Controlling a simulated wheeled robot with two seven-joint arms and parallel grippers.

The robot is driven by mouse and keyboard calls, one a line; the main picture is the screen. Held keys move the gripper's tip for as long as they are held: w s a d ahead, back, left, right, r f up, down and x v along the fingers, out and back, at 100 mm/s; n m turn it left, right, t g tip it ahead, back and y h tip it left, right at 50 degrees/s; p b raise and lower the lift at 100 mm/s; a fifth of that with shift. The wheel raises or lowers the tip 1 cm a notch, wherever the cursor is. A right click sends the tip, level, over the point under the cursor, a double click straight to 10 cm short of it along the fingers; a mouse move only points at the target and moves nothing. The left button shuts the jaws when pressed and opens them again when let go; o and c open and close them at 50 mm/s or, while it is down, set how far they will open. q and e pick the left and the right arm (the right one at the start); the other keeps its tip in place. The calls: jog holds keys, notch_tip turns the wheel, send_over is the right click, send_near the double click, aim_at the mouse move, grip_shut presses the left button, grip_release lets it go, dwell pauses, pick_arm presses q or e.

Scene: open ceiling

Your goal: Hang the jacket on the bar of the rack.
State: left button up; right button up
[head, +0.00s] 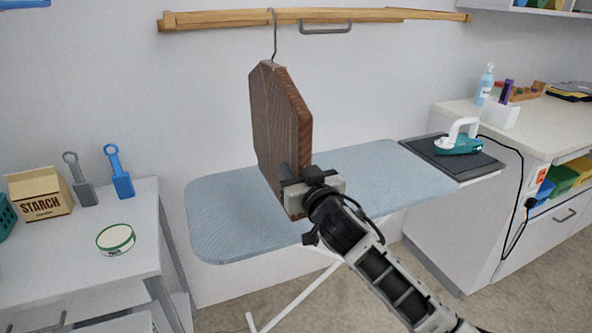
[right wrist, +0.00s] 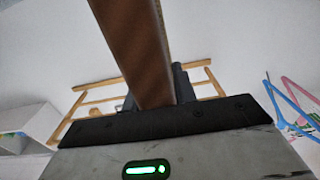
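The jacket (head: 281,125) is a stiff brown striped slab with a thin wire hook (head: 275,35) on top. It hangs upright above the ironing board in the head view, and its brown side fills the middle of the right wrist view (right wrist: 140,50). My right gripper (head: 296,192) is shut on the jacket's lower end. The rack's wooden bar (head: 400,15) runs along the wall at the top of the head view. The hook's top overlaps the bar in the picture; I cannot tell whether it rests over it. My left gripper is not in view.
The blue ironing board (head: 225,215) lies below the jacket. A teal iron (head: 458,145) stands on a dark pad at its right. A grey loop (head: 326,29) is on the bar, right of the hook. A side table (head: 70,260) holds a starch box (head: 40,193) and a tin (head: 116,240).

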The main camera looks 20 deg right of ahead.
jog(key=o, duration=0.4)
jog(key=shift+r, duration=0.1)
jog(key=shift+f, duration=0.2)
jog(key=shift+s, duration=0.15)
jog(key=s+b, duration=0.2)
jog(key=s, duration=1.4)
jog(key=s+a+f+g+y, duration=0.1)
jog(key=s+f, duration=0.3)
jog(key=f, duration=0.5)
jog(key=s+a+f+n+g, duration=0.1)
jog(key=s+a+f+g, duration=0.2)
jog(key=f, duration=0.6)
jog(key=s+a+f+n+g+y, duration=0.1)
jog(key=s+a+f+g, duration=0.2)
jog(key=s+f, duration=0.3)
jog(key=shift+s+f+g+y, duration=0.15)
jog(key=shift+f, duration=0.7)
jog(key=shift+s+f+g+y, duration=0.15)
jog(key=shift+f, duration=0.7)
jog(key=shift+d, duration=0.1)
